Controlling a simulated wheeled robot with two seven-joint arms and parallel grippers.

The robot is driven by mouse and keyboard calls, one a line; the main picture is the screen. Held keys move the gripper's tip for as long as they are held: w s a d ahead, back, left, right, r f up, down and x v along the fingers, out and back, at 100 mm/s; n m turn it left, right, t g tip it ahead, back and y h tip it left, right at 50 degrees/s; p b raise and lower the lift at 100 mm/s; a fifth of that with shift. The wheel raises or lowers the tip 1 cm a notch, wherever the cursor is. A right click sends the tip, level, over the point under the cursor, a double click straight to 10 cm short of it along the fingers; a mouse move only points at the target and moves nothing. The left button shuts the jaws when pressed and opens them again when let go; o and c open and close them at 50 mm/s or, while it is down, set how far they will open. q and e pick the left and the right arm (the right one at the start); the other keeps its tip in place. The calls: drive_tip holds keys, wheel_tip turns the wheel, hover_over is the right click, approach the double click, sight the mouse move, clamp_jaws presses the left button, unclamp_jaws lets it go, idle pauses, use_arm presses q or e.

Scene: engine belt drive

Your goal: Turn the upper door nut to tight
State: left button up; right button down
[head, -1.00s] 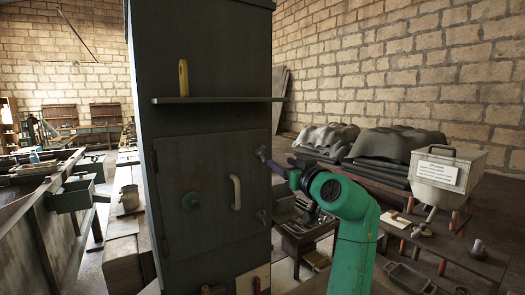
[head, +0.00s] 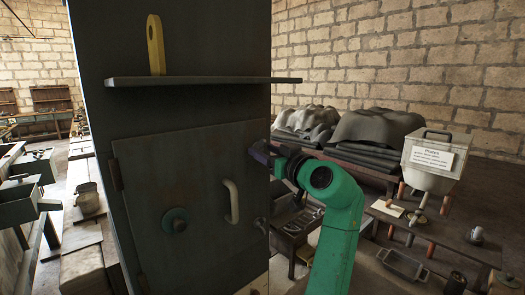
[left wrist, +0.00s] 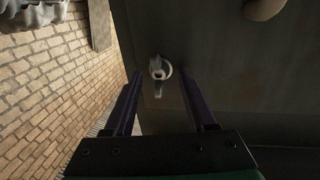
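The grey cabinet door (head: 200,160) has a pale curved handle (head: 232,202). The upper door nut is a pale metal piece with a ring-like head and a short tab, and it shows in the left wrist view (left wrist: 159,72). In the head view my left gripper (head: 259,152) covers it at the door's right edge. The dark fingers are open, one on each side of the nut in the left wrist view; I cannot tell whether they touch it. The lower door nut (head: 262,226) is clear below. My right gripper is not in view.
A shelf (head: 200,81) with a yellow object (head: 156,45) juts out above the door.

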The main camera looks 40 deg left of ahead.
use_arm(q)
clamp_jaws()
